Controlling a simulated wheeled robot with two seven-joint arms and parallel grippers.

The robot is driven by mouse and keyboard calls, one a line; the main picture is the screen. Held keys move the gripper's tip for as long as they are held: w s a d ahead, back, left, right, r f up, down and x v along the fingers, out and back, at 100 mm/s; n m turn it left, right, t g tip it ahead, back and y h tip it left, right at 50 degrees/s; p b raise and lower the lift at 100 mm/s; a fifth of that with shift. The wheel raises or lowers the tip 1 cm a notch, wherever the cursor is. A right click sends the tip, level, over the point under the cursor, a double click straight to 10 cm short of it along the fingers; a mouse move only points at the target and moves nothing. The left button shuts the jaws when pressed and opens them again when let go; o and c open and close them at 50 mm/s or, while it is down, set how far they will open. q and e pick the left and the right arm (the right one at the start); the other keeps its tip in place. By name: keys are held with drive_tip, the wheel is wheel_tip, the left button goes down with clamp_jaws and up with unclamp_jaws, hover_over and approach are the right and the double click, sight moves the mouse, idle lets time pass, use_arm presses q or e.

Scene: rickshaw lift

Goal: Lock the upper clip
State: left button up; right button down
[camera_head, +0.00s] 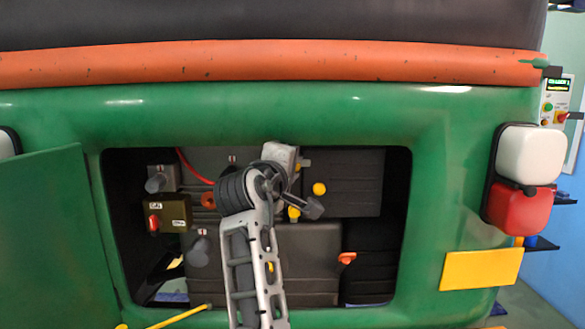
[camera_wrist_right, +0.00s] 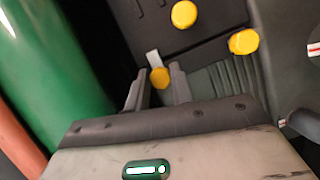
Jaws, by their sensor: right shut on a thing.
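The upper clip has a small yellow knob on a pale lever, seen in the right wrist view (camera_wrist_right: 159,78). My right gripper (camera_wrist_right: 158,88) is shut on this knob, with one finger on each side. In the head view, the right gripper (camera_head: 298,165) is at the upper part of the open bay, at the upper dark grey box (camera_head: 350,180). The arm and gripper body hide most of the clip there. My left gripper is not in view.
Yellow knobs (camera_head: 319,189) stand close to the gripper. A lower grey box (camera_head: 310,270) has an orange clip (camera_head: 347,259). The green bay frame (camera_head: 425,210) surrounds the opening, with an open green door (camera_head: 40,230) at left and a yellow rod (camera_head: 180,317) below.

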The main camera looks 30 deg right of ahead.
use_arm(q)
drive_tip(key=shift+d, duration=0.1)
use_arm(e)
drive_tip(key=c, duration=1.2)
unclamp_jaws()
drive_tip(key=shift+a, duration=0.1)
